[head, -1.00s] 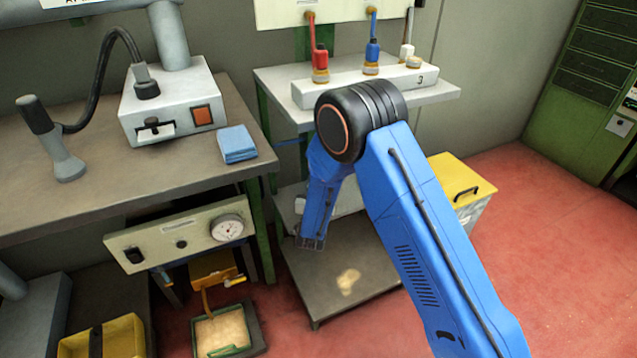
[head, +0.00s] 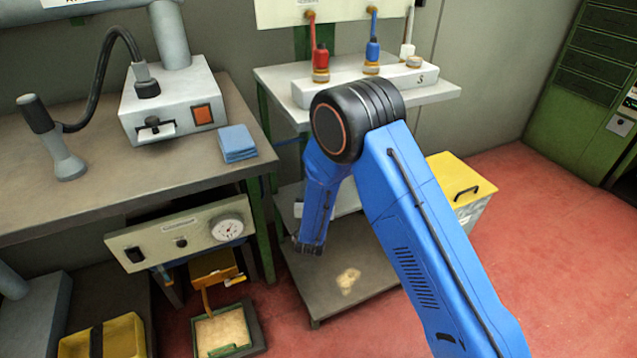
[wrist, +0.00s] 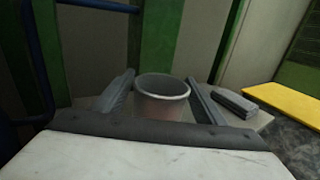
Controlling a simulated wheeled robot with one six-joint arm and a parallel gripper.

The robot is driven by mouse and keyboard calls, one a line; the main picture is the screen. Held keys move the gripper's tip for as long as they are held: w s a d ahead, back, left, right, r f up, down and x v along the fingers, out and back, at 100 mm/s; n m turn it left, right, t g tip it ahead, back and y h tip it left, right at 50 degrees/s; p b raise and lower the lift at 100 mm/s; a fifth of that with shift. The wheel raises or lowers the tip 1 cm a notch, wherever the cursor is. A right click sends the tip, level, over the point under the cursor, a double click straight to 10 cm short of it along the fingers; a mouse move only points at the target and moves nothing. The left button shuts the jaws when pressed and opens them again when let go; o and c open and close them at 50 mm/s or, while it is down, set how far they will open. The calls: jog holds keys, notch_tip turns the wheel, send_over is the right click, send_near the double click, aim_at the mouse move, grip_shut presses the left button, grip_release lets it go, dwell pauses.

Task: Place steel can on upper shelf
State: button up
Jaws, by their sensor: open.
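In the wrist view the steel can (wrist: 162,108), a grey open-topped cylinder, stands upright between the two fingers of my gripper (wrist: 161,79). The fingers are apart, one on each side of it; I cannot tell whether either touches it. In the head view my gripper (head: 308,247) hangs low at the rack, over the left part of its lower shelf (head: 335,295). The can is not visible there, hidden by my arm. The upper shelf (head: 440,93) is above and to the right of my gripper.
A white block (head: 410,76) with red, blue and white fittings takes up much of the upper shelf; a bare strip shows in front. A workbench (head: 120,190) stands left. A yellow-lidded bin (head: 460,180) stands right. A dark grey block (wrist: 235,103) lies right of the can.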

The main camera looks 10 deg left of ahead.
jog(key=s, duration=0.9)
jog(key=shift+s+d, duration=0.35)
jog(key=shift+d, duration=0.05)
